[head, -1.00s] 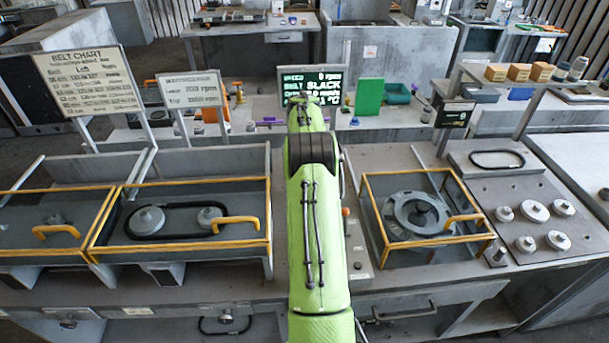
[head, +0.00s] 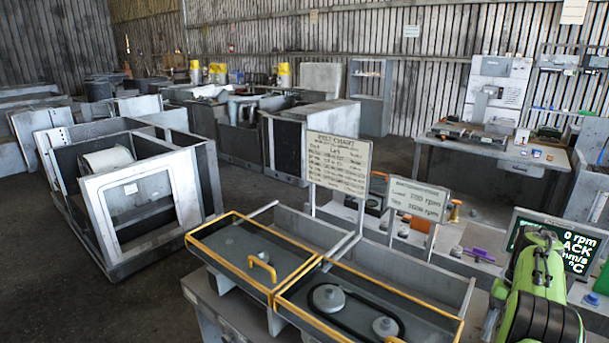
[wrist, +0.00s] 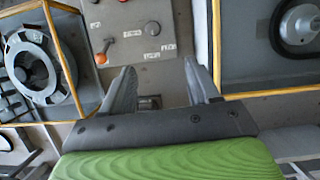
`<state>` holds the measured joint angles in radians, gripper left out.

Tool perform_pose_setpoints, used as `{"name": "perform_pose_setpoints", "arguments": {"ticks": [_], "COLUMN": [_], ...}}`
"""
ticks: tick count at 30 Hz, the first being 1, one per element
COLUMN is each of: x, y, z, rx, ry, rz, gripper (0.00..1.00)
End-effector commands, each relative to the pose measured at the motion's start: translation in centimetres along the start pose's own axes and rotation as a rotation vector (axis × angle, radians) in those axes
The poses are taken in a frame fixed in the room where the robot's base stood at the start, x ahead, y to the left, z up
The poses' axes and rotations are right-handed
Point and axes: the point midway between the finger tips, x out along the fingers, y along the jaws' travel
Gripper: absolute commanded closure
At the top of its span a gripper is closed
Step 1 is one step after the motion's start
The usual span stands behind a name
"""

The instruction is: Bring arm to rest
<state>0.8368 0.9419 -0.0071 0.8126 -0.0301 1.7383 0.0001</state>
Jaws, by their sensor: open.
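My gripper (wrist: 162,92) shows in the wrist view with its two grey fingers spread apart and nothing between them. It hangs over a grey bench panel with a small dark fitting close to the fingertips. My green arm shows at the lower right of the head view; the gripper itself is outside that view. In the wrist view, a yellow-framed guard with a round flanged housing (wrist: 40,68) lies left of the fingers. Another yellow-edged bay with a pulley and black belt (wrist: 298,25) lies to the right.
An orange-knobbed lever (wrist: 101,58) and red button stand on the panel ahead of the fingers. In the head view, yellow-framed guards (head: 262,268), a belt chart (head: 337,163) and a speed display (head: 575,250) stand near my arm.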

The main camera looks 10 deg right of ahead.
Motion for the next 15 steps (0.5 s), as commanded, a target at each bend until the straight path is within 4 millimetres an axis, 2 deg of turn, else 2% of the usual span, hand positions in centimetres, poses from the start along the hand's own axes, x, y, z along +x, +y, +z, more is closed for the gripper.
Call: {"name": "perform_pose_setpoints", "arguments": {"ticks": [1,3,5,7,11,15], "x": [-2.0,-4.3,-5.9,-7.2,-7.8,-6.0], "y": [-2.2,-5.5,-8.1,-10.7,-14.0,-15.4], "z": [1.5,4.3,7.1,10.8,18.2,26.1], "rx": [-0.044,-0.112,-0.174,-0.245,-0.383,-0.535], "ry": [0.046,0.117,0.182,0.257,0.394,0.536], "rz": [0.014,0.032,0.044,0.053,0.056,0.038], "gripper": [0.4,0.4,0.4,0.4,0.4,0.4]}}
